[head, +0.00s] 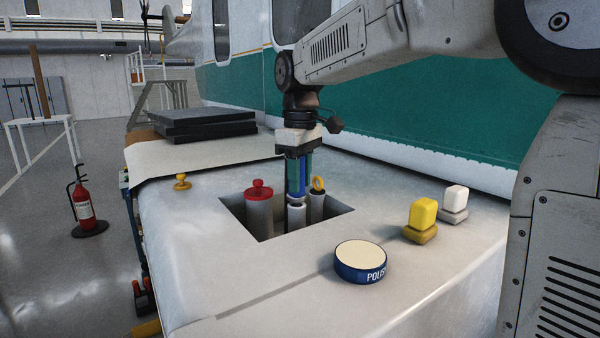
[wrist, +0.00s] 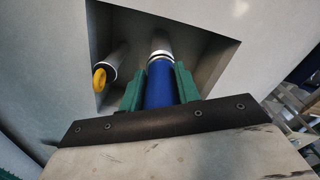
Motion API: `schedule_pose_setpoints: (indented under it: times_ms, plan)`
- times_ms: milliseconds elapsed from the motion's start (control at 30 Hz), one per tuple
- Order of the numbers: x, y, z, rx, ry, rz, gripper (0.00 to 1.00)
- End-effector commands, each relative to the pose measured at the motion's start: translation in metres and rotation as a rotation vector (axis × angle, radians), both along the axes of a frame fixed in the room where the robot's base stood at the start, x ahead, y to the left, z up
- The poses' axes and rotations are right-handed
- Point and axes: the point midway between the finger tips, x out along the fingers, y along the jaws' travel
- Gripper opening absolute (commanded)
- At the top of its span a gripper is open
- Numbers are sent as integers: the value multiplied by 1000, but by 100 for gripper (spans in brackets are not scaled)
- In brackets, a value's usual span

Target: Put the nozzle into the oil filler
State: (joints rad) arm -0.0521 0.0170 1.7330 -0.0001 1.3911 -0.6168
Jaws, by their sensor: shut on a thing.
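My gripper (head: 297,188) is shut on a blue nozzle (wrist: 160,88), with a green finger pad on each side of it. The nozzle points down over the recess (head: 336,209) in the white cowling. Its silver end (wrist: 160,45) lines up with a pale upright pipe (head: 297,216) in the recess, seemingly the oil filler. The nozzle's end meets or overlaps the pipe's top; I cannot tell how far it is inside. In the wrist view the nozzle hides most of that pipe.
In the recess, a red-capped pipe (head: 259,212) stands left and a yellow-ringed pipe (head: 317,206) close right. A polish tin (head: 361,264), a yellow block (head: 423,214) and a white block (head: 455,199) sit on the cowling. Dark slabs (head: 205,125) lie behind.

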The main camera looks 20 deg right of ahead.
Motion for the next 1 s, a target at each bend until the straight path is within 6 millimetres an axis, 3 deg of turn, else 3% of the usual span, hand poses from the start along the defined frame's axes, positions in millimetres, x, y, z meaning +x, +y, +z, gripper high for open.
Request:
schedule_pose_setpoints:
  times_ms: [233,267,333,533,633,1000]
  plan:
    - [0,0,-8,0,0,0,0]
    - [0,0,-7,1,-1,0,38]
    - [0,0,-7,0,-1,0,57]
    - [0,0,-7,0,0,0,58]
    - [0,0,-8,0,0,0,79]
    - [0,0,-2,0,-1,0,79]
